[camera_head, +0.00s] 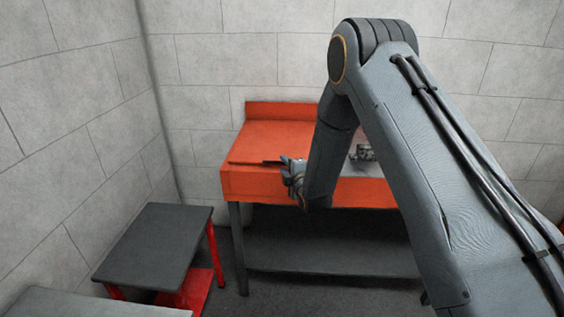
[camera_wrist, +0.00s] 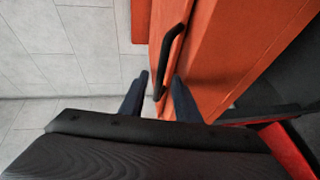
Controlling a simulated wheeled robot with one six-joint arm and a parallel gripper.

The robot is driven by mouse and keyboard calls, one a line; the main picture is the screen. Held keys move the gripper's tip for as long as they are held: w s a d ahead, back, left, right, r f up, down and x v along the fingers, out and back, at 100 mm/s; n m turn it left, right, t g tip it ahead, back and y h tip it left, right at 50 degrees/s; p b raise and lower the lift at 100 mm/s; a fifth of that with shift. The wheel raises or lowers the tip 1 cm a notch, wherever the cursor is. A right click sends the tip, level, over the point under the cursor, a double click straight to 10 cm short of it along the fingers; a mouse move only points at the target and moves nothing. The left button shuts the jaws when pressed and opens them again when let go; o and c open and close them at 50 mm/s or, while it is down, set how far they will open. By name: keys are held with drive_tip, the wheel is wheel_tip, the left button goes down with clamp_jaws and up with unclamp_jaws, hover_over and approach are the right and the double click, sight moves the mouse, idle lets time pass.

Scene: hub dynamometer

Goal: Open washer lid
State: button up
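The washer (camera_head: 230,186) is an orange basin on dark legs against the back wall. Its orange lid (camera_head: 275,136) lies flat on top, so it looks closed. A dark bar handle (camera_head: 252,162) runs along the lid's front edge; in the wrist view the black handle (camera_wrist: 173,42) stands off the orange surface. My gripper (camera_head: 291,176) is at the washer's front edge, by the handle's right end. In the wrist view my gripper (camera_wrist: 160,78) has its two fingers apart, with the handle's near end between them. I cannot tell whether they touch it.
A low dark-topped table (camera_head: 155,246) with a red frame stands left of the washer. A grey surface (camera_head: 85,304) is at the lower left. A dark shelf (camera_head: 330,257) spans the washer's legs. My arm hides the washer's right part. Block walls close off the back and left.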

sight(282, 163)
drive_tip(key=shift+p+x, duration=0.3)
drive_tip(key=shift+x, duration=1.45)
clamp_jaws()
